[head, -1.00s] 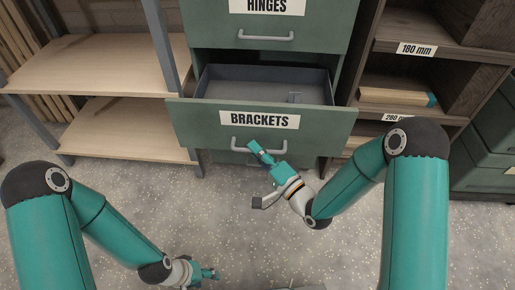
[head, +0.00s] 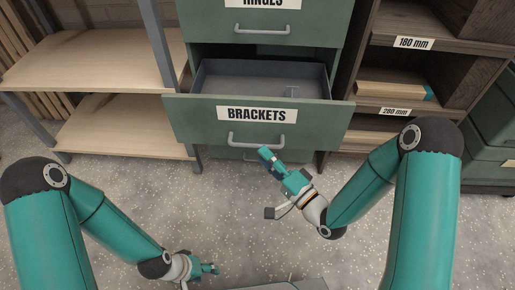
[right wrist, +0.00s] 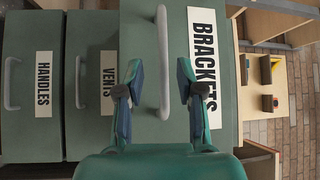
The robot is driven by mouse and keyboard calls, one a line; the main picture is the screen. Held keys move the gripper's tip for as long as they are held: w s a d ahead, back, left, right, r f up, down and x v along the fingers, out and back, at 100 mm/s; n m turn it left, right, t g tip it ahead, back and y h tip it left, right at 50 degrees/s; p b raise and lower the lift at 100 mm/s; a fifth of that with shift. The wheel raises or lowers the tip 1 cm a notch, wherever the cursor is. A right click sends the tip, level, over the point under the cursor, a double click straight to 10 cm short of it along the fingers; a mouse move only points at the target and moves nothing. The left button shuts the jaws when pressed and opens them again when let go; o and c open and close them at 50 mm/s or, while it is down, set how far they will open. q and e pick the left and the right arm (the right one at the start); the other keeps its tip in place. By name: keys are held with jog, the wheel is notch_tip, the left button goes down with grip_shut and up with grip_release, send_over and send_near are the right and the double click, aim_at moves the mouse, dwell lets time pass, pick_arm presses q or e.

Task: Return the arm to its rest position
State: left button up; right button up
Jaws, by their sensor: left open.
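The green drawer labelled BRACKETS (head: 190,116) stands pulled open. A small grey item (head: 292,90) shows inside it, too small to make out. My right gripper (head: 268,160) is just below and in front of the drawer's grey handle (head: 257,142), apart from it and empty. In the right wrist view its two fingers (right wrist: 160,85) are spread, with the handle (right wrist: 162,60) seen between them and beyond. My left gripper (head: 210,269) is low over the floor at the bottom, open and empty, far from the drawer.
A wooden shelf unit (head: 85,62) stands at the left. A dark shelf (head: 440,52) with a wooden block (head: 388,90) stands at the right. The right wrist view shows the HANDLES (right wrist: 30,110) and VENTS (right wrist: 90,120) drawers. The speckled floor in front is clear.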

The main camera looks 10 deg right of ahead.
jog(key=shift+v, duration=1.2)
jog(key=shift+a, duration=0.1)
jog(key=s+f+n+g+h+p, duration=0.1)
jog(key=s+f+g+h, duration=0.15)
jog(key=f, duration=0.45)
jog(key=s+f+n+g+h, duration=0.15)
jog(key=f+g, duration=0.25)
jog(key=f, duration=0.4)
jog(key=s+d+f+n+g+h, duration=0.35)
jog(key=s+f+g, duration=0.55)
jog(key=s, duration=0.4)
notch_tip(320, 180, up, 38)
jog(key=s+n+p, duration=0.1)
jog(key=p, duration=3.7)
jog(key=shift+a+n+y, duration=0.3)
jog(key=shift+a+y, duration=0.05)
jog(key=shift+a, duration=0.05)
